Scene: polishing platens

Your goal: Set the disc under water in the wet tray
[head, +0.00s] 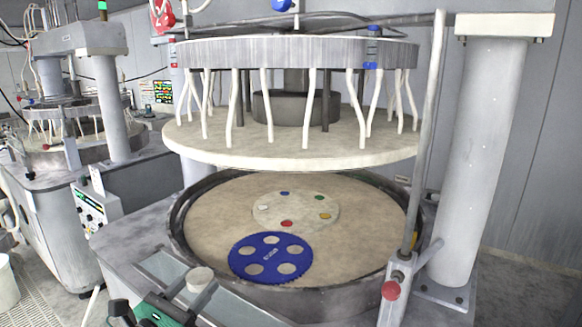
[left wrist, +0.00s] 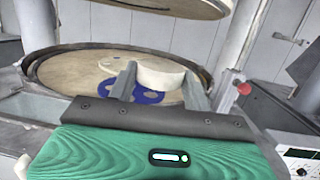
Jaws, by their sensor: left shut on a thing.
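My left gripper (head: 194,290) is shut on a small cream disc (head: 200,278), seen at the lower left of the head view. In the left wrist view the disc (left wrist: 160,76) is tilted between the two fingers (left wrist: 160,88). A shallow tray (head: 163,267) with a pale, glassy surface runs along the front of the polishing machine. The disc is above this tray in the picture, and I cannot tell its height. The tray is partly hidden by my gripper. My right gripper is not in view.
A blue carrier (head: 270,259) with several round holes lies on the round lower platen (head: 370,215), near a centre plate (head: 296,211) with coloured dots. The upper platen (head: 300,155) hangs raised above. A post with a red knob (head: 390,290) stands at the right front.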

